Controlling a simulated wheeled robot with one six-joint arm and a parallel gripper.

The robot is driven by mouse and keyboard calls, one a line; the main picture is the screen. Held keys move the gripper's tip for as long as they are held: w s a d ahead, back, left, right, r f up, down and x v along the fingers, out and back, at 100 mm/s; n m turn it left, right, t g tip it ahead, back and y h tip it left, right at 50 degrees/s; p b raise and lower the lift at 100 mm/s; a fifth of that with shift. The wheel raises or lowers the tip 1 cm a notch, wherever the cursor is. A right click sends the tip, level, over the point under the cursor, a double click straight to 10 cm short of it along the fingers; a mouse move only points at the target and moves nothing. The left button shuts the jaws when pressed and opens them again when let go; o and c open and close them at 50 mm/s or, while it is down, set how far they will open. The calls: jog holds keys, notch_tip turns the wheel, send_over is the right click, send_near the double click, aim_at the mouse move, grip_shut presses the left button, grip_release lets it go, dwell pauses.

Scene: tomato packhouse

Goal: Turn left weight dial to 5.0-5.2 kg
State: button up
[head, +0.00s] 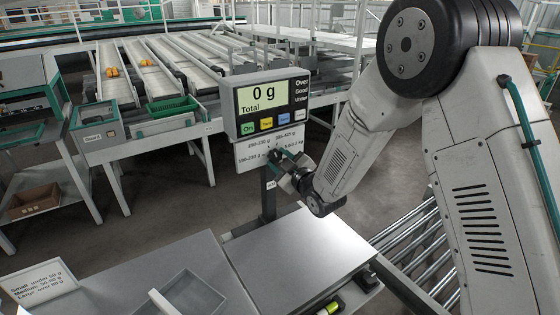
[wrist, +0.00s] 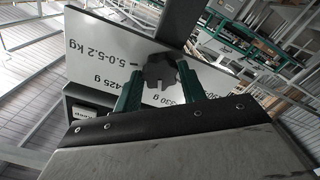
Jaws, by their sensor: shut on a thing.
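The dial panel (head: 250,153) is a white plate under the scale display, printed with several weight ranges. In the wrist view the panel (wrist: 105,55) is tilted, and its 5.0-5.2 kg mark shows left of the dial. The dial is a dark lobed knob (wrist: 158,70) on this panel. My gripper (wrist: 158,84) has its green fingers on either side of the knob and is shut on it. In the head view my gripper (head: 284,158) reaches the panel from the right and hides part of it. I cannot tell which mark the dial points at.
The scale display (head: 264,97) reads 0 g. A bare flat scale plate (head: 298,250) lies below the panel. A grey tray (head: 193,290) and a size sign (head: 40,283) are at the lower left. Rollers (head: 415,240) run at the right. Sorting lanes (head: 150,75) stand behind.

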jog(key=m, duration=0.5)
jog(key=shift+m, duration=0.3)
jog(key=m, duration=0.4)
jog(key=shift+r, duration=0.1)
jog(key=m, duration=0.5)
jog(key=shift+w+m, duration=0.1)
jog(key=shift+m, duration=2.2)
jog(key=o, duration=0.9)
jog(key=shift+d, duration=0.1)
jog(key=shift+o, duration=0.2)
